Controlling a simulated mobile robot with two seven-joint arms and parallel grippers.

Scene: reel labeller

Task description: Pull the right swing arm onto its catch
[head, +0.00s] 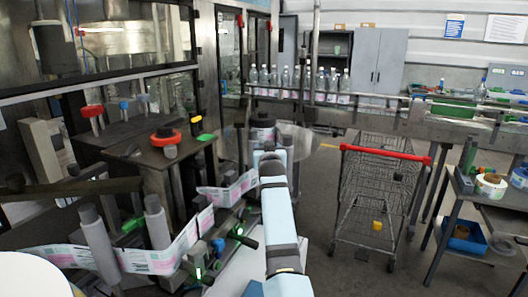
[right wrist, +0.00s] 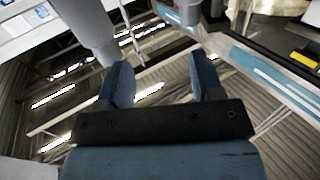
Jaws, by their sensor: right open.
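The reel labeller fills the left of the head view, with a label web (head: 150,262) running around grey rollers (head: 157,222). A black lever with a green mark (head: 243,238) sticks out low beside my right arm; I cannot tell surely whether it is the right swing arm. The catch cannot be made out. My right gripper (right wrist: 160,62) is open and empty in the right wrist view, with a grey cylinder (right wrist: 90,28) just beyond its left finger. In the head view its fingers are hidden. My left gripper is not in view.
A conveyor with several bottles (head: 300,82) runs behind. A cart with a red handle (head: 385,155) stands right of my arm, and a side table (head: 480,197) with tape rolls is at the far right. A red-topped knob (head: 165,138) sits on the machine.

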